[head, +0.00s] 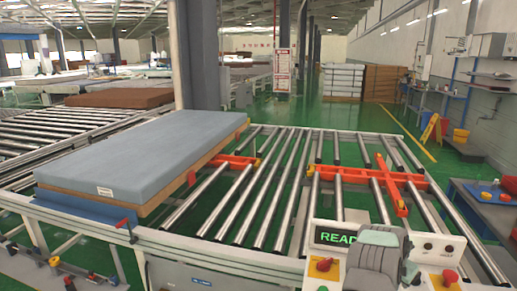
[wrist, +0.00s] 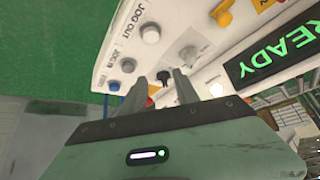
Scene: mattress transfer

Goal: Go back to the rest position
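My gripper (wrist: 160,88) is open, with its two grey fingers apart in front of the white control panel (wrist: 125,40). A black knob (wrist: 163,76) shows between the fingertips; I cannot tell whether they touch it. In the head view my gripper's grey body covers the middle of the control panel (head: 441,247), and its fingertips are hidden. The panel's display (head: 337,236) shows green letters beginning "READ"; in the wrist view the display (wrist: 280,53) reads "READY". A blue-grey mattress (head: 140,150) lies flat at the left end of the roller conveyor (head: 262,215).
Orange-red crosspieces (head: 390,180) sit among the bare rollers right of the mattress. A grey pillar (head: 193,60) stands behind the conveyor. A workbench (head: 490,200) is at the right edge. Red knobs (head: 323,265) on yellow bases flank my gripper on the panel. Green floor beyond the conveyor is open.

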